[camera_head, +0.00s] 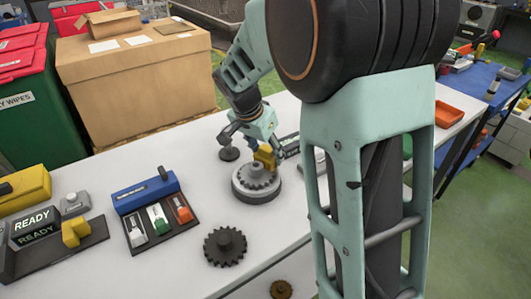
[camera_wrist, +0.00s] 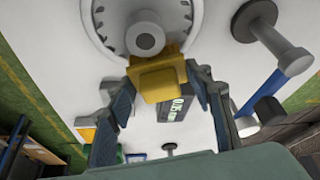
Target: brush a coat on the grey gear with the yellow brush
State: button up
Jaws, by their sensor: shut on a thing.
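The grey gear (camera_head: 257,179) lies on a round turntable (camera_head: 256,196) in the middle of the white bench. In the wrist view the gear (camera_wrist: 112,35) shows at the top, with its round hub. My gripper (camera_head: 265,146) is shut on the yellow brush (camera_head: 266,158), right above the gear's far side. In the wrist view the yellow brush (camera_wrist: 158,84) sits between the fingers, overlapping the gear's edge near the hub. Its bristles are hidden, so I cannot tell whether it touches the gear.
A dark gear (camera_head: 225,246) lies on the bench in front. A blue-backed rack (camera_head: 146,193) with several coloured items and a READY display (camera_head: 34,225) stand left. A grey post (camera_head: 228,147) is beside the turntable. My arm hides the bench's right part.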

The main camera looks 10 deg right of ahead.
aim_at(267, 151)
jog(key=shift+w+d, duration=0.1)
dwell(0.3)
jog(key=shift+r+p, duration=2.05)
jog(key=shift+r, duration=1.55)
jog(key=n+p, duration=0.1)
jog(key=s+n+p, duration=0.1)
jog(key=p, duration=0.1)
jog(key=shift+s+a+r+n+t+y, duration=0.1)
jog(key=shift+s+a+n+t+y, duration=0.15)
jog(key=shift+n+t+y, duration=0.15)
jog(key=shift+s+d+r+n+t+y+p, duration=0.15)
jog(key=shift+s+n+y+p, duration=0.3)
jog(key=shift+n+p, duration=0.6)
jog(key=shift+s+r+n+t+y+p, duration=0.15)
jog(key=shift+s+n+y+p, duration=0.3)
jog(key=shift+n+p, duration=0.65)
jog(key=shift+s+d+r+n+t+y+p, duration=0.15)
jog(key=shift+s+n+y+p, duration=0.3)
jog(key=shift+n+p, duration=0.6)
jog(key=shift+s, duration=0.1)
jog(key=shift+a, duration=0.1)
